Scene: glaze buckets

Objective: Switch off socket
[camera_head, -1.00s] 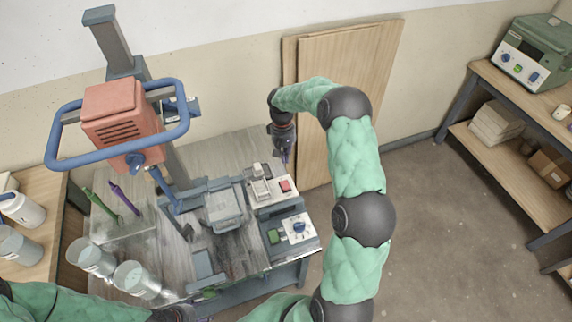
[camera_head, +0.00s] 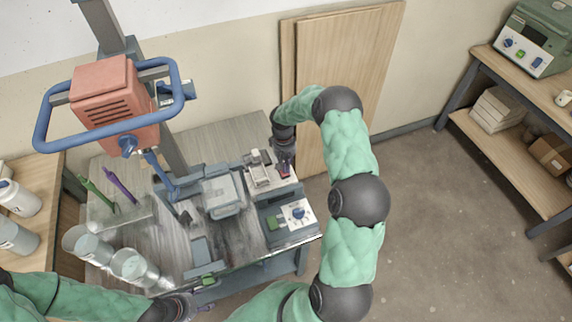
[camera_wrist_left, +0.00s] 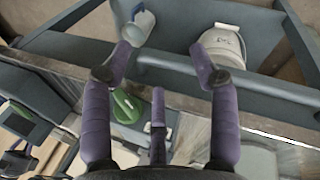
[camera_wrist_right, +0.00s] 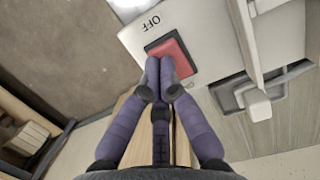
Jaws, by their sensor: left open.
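The white socket box (camera_head: 250,181) stands on the right back part of the work table, with a white plug-like piece on it. Its red button (camera_head: 285,169) is at its right end; the right wrist view shows the red button (camera_wrist_right: 180,50) beside the printed word OFF. My right gripper (camera_head: 284,160) is over the button with its fingers together and pointing down. In the right wrist view its fingertips (camera_wrist_right: 161,82) overlap the button's near edge; I cannot tell whether they press it. My left gripper (camera_wrist_left: 163,65) is open and empty by the table's front edge.
A control box with a blue knob (camera_head: 297,213) sits in front of the socket box. A drill press with an orange-red head (camera_head: 102,95) stands left. Clear buckets (camera_head: 130,265) are at front left. A green switch (camera_wrist_left: 125,106) shows near the left gripper. A white bucket (camera_wrist_left: 220,45) is below.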

